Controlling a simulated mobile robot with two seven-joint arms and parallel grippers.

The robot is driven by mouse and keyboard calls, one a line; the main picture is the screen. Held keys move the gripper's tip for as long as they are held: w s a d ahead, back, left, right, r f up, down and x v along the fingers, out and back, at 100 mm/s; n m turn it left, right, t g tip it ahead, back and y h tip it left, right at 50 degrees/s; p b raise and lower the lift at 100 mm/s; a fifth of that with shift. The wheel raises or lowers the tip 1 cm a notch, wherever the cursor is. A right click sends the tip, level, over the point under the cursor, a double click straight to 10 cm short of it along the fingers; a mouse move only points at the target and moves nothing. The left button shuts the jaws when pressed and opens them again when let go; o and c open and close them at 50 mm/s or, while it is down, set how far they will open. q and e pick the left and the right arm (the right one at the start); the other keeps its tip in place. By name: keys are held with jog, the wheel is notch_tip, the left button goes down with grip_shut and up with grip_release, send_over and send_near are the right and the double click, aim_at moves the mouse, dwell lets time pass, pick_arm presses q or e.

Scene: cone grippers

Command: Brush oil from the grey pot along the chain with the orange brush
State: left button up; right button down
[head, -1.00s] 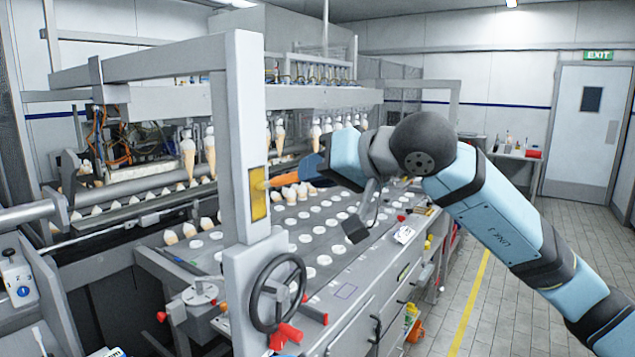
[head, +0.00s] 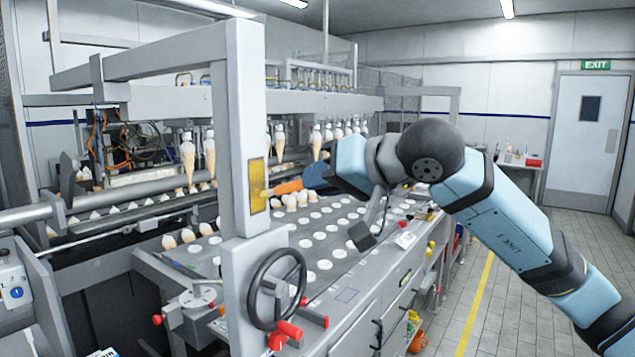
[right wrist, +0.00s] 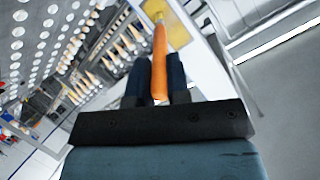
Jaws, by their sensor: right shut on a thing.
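My right gripper (head: 312,180) is shut on the orange brush (head: 284,188) and holds it above the perforated plate, beside the upright grey post. In the right wrist view the brush (right wrist: 160,58) sticks out from between the two dark fingers (right wrist: 160,80). Its far end lies at the yellow panel on the post; I cannot tell whether it touches. I cannot make out the grey pot or the chain for certain in these views. My left gripper is not in view.
A grey post (head: 240,120) with a yellow panel (head: 257,185) stands close left of the brush. A black handwheel (head: 276,290) is below. Cones (head: 188,160) hang behind the post. Several more stand on the perforated plate (head: 345,262). Floor (head: 510,300) is free at the right.

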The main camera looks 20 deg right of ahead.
jog(key=s+d+b, duration=0.1)
jog(key=s, duration=0.1)
jog(key=s+d+b, duration=0.1)
jog(key=s+d, duration=0.1)
jog(key=shift+s+d, duration=0.1)
jog(key=shift+d, duration=0.1)
jog(key=shift+s+d+f+b, duration=0.15)
jog(key=shift+s+d+b, duration=0.75)
jog(key=shift+s+b, duration=0.25)
dwell(0.7)
